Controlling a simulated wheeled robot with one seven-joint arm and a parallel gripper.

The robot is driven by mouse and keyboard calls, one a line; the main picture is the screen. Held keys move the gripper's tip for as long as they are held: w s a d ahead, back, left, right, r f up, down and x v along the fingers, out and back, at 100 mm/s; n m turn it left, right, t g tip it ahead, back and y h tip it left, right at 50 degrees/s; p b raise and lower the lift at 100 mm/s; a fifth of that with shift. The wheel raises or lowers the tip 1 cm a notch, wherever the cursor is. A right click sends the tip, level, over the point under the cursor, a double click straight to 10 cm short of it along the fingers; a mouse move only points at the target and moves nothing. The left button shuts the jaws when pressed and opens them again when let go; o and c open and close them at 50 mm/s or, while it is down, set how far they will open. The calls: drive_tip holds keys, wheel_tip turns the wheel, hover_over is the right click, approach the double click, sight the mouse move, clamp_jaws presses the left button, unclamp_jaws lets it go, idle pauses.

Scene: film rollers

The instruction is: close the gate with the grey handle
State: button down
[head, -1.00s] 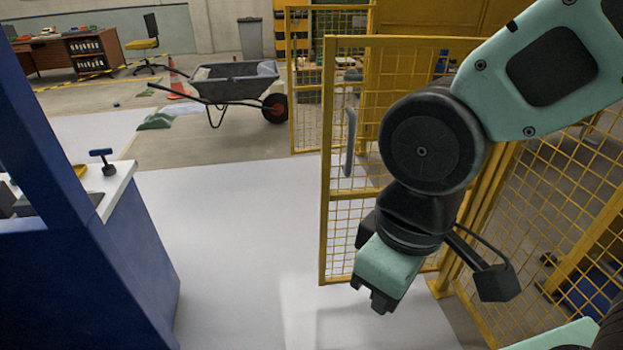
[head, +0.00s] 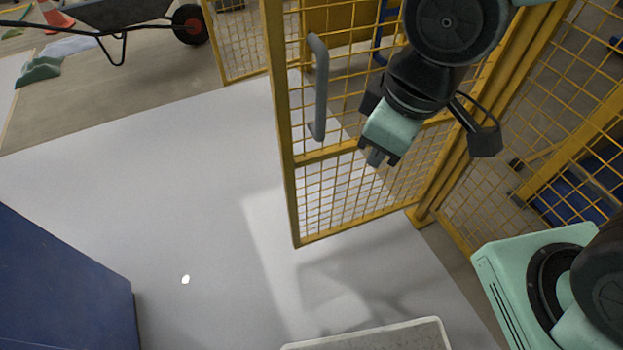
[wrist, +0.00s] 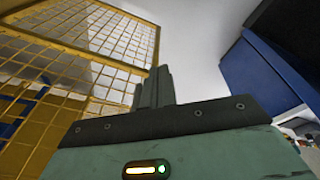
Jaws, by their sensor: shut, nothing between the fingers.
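The gate (head: 291,165) is a yellow-framed mesh panel standing partly open, its hinge side at the yellow post to the right. Its grey handle (head: 318,88) is a vertical bar near the free left edge. My gripper (head: 374,158) is shut and empty, right of the handle and lower in the head view, with the gate mesh behind it. How far it is from the mesh cannot be told. In the wrist view the closed fingers (wrist: 155,88) stand beside the mesh gate (wrist: 85,45); the handle does not show there.
A blue cabinet (head: 65,285) stands at lower left. Fixed mesh fencing (head: 560,110) runs to the right, and another mesh panel (head: 235,40) stands behind the gate. A wheelbarrow (head: 120,15) is at the back left. The pale floor (head: 150,190) between cabinet and gate is clear.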

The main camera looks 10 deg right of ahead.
drive_tip(key=w+a+f+n+t+y+b, duration=0.1)
drive_tip(key=w+f+n+b, duration=0.1)
drive_tip(key=w+f+b, duration=0.35)
drive_tip(key=w+f+n+t+y+b, duration=0.1)
drive_tip(key=w+f+n+b, duration=0.15)
drive_tip(key=f, duration=0.55)
drive_tip(key=n+y+b, duration=0.3)
drive_tip(key=n+b, duration=0.2)
drive_tip(key=b, duration=0.7)
approach(288, 180)
wheel_tip(288, 180, down, 4)
drive_tip(key=a, duration=0.2)
drive_tip(key=shift+w+a+f+t, duration=0.1)
drive_tip(key=shift+w+a+t, duration=0.15)
drive_tip(key=shift+w, duration=0.4)
